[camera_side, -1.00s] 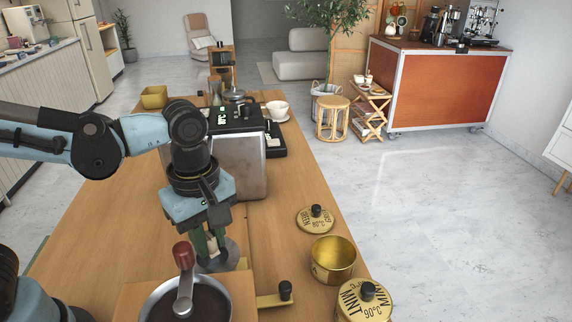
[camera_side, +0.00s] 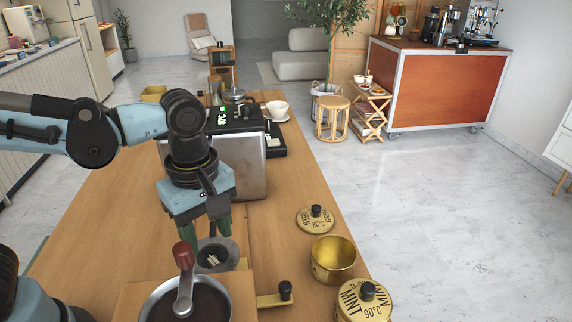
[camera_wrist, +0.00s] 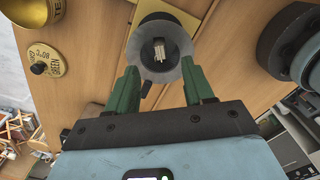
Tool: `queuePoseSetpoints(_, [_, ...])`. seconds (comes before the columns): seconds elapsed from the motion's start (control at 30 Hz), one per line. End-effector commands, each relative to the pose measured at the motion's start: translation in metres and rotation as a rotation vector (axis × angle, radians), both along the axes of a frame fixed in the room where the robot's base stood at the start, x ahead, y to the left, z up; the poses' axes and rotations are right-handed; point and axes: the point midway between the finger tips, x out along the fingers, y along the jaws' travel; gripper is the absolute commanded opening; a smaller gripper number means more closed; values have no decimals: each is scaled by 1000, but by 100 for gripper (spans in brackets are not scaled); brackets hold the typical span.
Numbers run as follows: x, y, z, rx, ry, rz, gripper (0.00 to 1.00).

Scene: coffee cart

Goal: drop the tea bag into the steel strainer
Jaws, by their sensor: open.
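The steel strainer (camera_side: 233,253) is a grey, wide-rimmed cup near the front of the wooden counter; it also shows in the wrist view (camera_wrist: 135,44). A small pale tea bag (camera_side: 211,261) lies inside its dark bowl, also seen from above in the wrist view (camera_wrist: 159,49). My gripper (camera_side: 206,232) is above the strainer with its green fingers spread apart and nothing between them. In the wrist view, my gripper (camera_wrist: 160,68) has one finger on each side of the strainer, clear of the tea bag.
A grinder (camera_side: 196,303) with a red-knobbed crank stands in front. An open gold tin (camera_side: 333,262), its lid (camera_side: 316,219) and a closed mint tin (camera_side: 364,302) are at the right. A boxy machine (camera_side: 244,166) stands behind my gripper; a white cup (camera_side: 277,109) is farther back.

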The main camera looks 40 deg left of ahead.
Motion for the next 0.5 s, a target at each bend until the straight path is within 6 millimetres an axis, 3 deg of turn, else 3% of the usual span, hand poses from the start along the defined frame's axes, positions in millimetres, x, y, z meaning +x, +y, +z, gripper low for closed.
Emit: queuePoseSetpoints(0.5, [0, 0, 79, 0, 0, 0, 52])
